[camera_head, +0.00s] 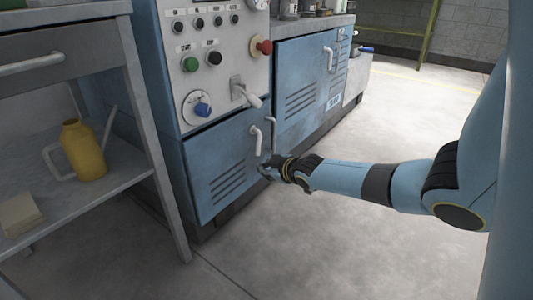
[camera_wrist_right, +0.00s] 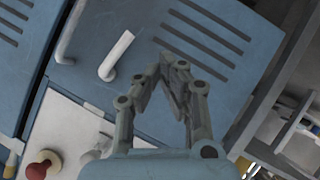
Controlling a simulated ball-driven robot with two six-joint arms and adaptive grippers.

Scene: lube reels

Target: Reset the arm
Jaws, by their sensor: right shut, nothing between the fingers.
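My right arm reaches in from the right in the head view. Its gripper (camera_head: 265,171) is low in front of the blue lower door (camera_head: 215,160), just below the white door handle (camera_head: 256,140). In the right wrist view the two fingers (camera_wrist_right: 172,64) meet at their tips with nothing between them. The handle (camera_wrist_right: 115,57) stands beside the fingers, to their left, and is not gripped. The slotted door (camera_wrist_right: 235,75) lies behind the fingers; I cannot tell whether they touch it. My left gripper is not in view.
The control panel (camera_head: 215,60) with a red knob (camera_head: 264,47) is above the door. A second blue cabinet (camera_head: 300,85) stands to the right. A metal table (camera_head: 130,170) at left holds a yellow oil can (camera_head: 84,150) on its shelf. The floor at right (camera_head: 350,240) is clear.

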